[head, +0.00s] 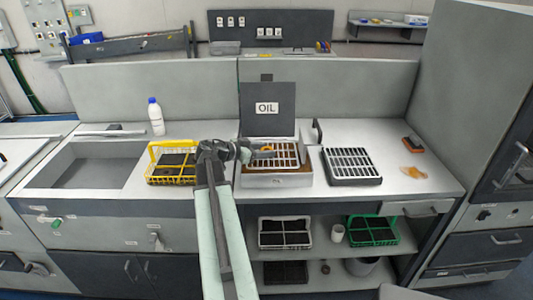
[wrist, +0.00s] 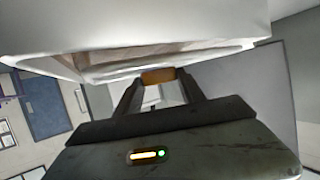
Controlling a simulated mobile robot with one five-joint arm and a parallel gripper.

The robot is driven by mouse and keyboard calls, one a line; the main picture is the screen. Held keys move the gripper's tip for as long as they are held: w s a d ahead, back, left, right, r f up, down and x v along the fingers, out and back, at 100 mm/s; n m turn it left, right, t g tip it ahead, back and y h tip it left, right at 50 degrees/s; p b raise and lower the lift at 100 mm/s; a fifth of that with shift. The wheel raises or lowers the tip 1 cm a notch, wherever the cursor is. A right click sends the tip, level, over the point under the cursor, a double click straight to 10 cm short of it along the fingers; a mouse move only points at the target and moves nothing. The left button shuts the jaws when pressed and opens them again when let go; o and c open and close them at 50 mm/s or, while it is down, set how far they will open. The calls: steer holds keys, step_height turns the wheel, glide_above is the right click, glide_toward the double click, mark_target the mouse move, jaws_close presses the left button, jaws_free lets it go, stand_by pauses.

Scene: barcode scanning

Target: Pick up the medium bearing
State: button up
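My gripper (head: 258,150) reaches over the white oil tray (head: 277,180), near the left part of its grid. An orange-brown piece (wrist: 158,76), which looks like a bearing, sits between my two fingertips in the wrist view; the fingers appear to close on it. It also shows as a small orange shape (head: 266,148) at my fingertips in the head view, at or just above the grid. Its full shape and size are too small to make out, so I cannot confirm that it is the medium one. No other bearing is clearly visible.
The raised lid marked OIL (head: 267,109) stands behind the tray. A yellow basket (head: 172,168) is to the left, with a sink (head: 90,172) beyond. A dark rack (head: 351,166) is to the right. A white bottle (head: 156,118) stands at the back.

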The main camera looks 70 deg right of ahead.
jaws_close()
step_height(320, 180, up, 10)
steer(key=p, duration=1)
steer(key=shift+r, duration=0.25)
